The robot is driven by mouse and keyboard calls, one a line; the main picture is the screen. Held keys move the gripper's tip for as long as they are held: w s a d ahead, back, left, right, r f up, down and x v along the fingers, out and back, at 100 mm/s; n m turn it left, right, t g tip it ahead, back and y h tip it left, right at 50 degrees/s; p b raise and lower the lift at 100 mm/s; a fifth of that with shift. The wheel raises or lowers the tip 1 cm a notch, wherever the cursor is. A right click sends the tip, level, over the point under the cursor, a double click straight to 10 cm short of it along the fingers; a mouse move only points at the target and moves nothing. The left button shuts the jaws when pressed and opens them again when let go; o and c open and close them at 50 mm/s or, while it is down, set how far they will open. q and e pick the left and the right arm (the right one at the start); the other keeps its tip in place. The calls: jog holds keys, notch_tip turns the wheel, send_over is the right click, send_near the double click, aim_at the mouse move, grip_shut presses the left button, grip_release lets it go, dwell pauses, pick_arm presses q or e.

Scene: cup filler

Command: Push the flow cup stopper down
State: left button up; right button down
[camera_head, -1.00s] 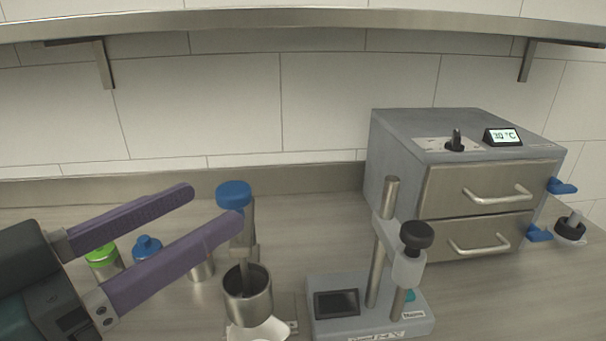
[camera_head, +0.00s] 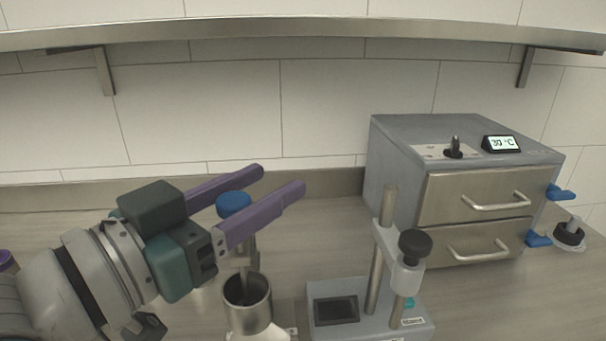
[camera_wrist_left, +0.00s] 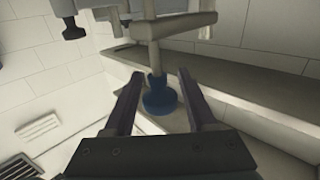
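The flow cup stopper has a blue knob (camera_head: 234,203) on an upright rod, whose lower end goes into the metal flow cup (camera_head: 246,312). My left gripper (camera_head: 279,180) is open, with its two purple fingers level with the knob. In the head view the knob shows between the fingers, in front of the far one. In the left wrist view, which is upside down, the knob (camera_wrist_left: 160,97) also sits in the gap, clear of both fingers. The near finger hides part of the rod. My right gripper is not in view.
A stand with a small screen (camera_head: 336,310) and a black knob (camera_head: 415,243) is right of the cup. A grey two-drawer unit (camera_head: 400,140) reading about 30 °C stands at the back right. A shelf (camera_head: 300,22) runs overhead. A purple lid (camera_head: 6,262) shows at the left edge.

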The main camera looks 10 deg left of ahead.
pick_arm(q)
grip_shut()
dwell(1.1)
